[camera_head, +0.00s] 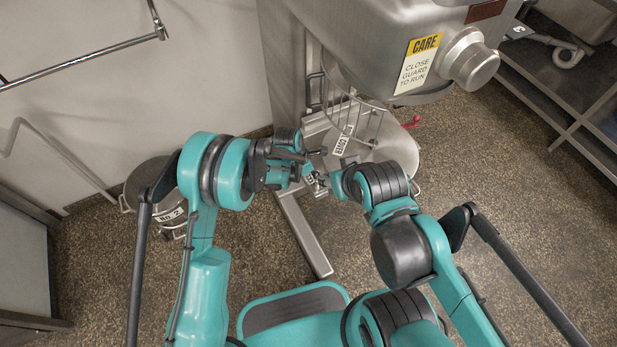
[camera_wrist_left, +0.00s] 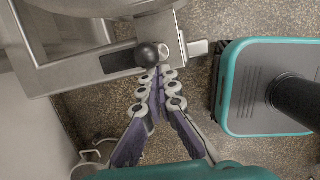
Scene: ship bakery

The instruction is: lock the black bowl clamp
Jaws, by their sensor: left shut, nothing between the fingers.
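The bowl clamp shows its round black knob (camera_wrist_left: 147,55) in the left wrist view, at the edge of the mixer's steel bowl support. My left gripper (camera_wrist_left: 158,78) is shut and empty, its fingertips just below and right of the knob in the picture; I cannot tell whether they touch it. In the head view my left gripper (camera_head: 317,181) is low in front of the mixer, and the clamp is hard to make out there. The steel bowl (camera_head: 392,150) is partly hidden by my right arm. My right gripper's fingers cannot be made out behind its wrist.
The mixer head (camera_head: 375,40) with its care label overhangs the bowl, and a wire guard (camera_head: 362,122) sits between. A lidded steel container (camera_head: 150,185) stands on the floor at the left. A steel shelf unit (camera_head: 570,95) is at the right. A mixer leg (camera_head: 305,235) reaches forward.

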